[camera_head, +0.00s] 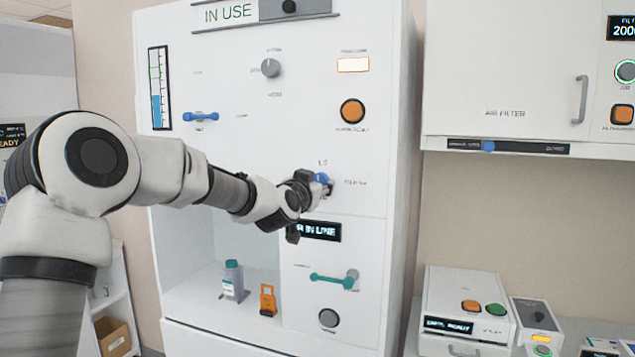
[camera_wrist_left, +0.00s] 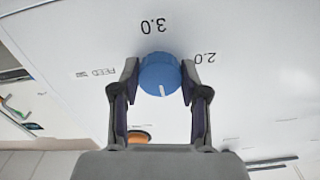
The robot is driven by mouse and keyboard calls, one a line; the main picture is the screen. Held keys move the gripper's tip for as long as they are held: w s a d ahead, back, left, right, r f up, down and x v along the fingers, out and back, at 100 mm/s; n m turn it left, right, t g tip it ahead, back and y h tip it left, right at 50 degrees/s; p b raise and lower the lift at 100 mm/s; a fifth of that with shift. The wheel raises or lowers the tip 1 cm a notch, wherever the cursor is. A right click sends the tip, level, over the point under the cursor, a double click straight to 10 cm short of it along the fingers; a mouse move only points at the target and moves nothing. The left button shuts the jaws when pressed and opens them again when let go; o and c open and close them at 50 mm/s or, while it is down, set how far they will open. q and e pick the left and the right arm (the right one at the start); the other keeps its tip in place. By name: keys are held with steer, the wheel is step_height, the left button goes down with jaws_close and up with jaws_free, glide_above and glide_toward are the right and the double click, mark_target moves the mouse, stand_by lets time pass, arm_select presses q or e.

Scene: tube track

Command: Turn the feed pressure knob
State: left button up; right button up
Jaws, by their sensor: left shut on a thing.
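The feed pressure knob (camera_wrist_left: 160,72) is a round blue knob with a white pointer mark on the white panel of the tall cabinet. In the left wrist view the labels 3.0 and 2.0 sit around it, with "FEED" printed to its left; the picture there is upside down. My left gripper (camera_wrist_left: 160,82) is shut on the knob, with one finger on each side. In the head view my left gripper (camera_head: 322,188) reaches the panel from the left and hides most of the blue knob (camera_head: 322,178). My right gripper is not in view.
The cabinet panel also has a grey selector knob (camera_head: 271,68), an orange button (camera_head: 352,111), a blue handle (camera_head: 201,117) and a teal lever (camera_head: 334,280). Below left, an open bay holds a teal-capped bottle (camera_head: 233,280) and an orange item (camera_head: 268,300).

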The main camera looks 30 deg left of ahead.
arm_select(q)
steer(key=shift+m, duration=0.3)
steer(key=o, duration=1.1)
steer(key=shift+o, duration=0.2)
steer(key=v, duration=0.7)
steer(key=shift+s+f, duration=0.15)
steer(key=shift+f, duration=0.05)
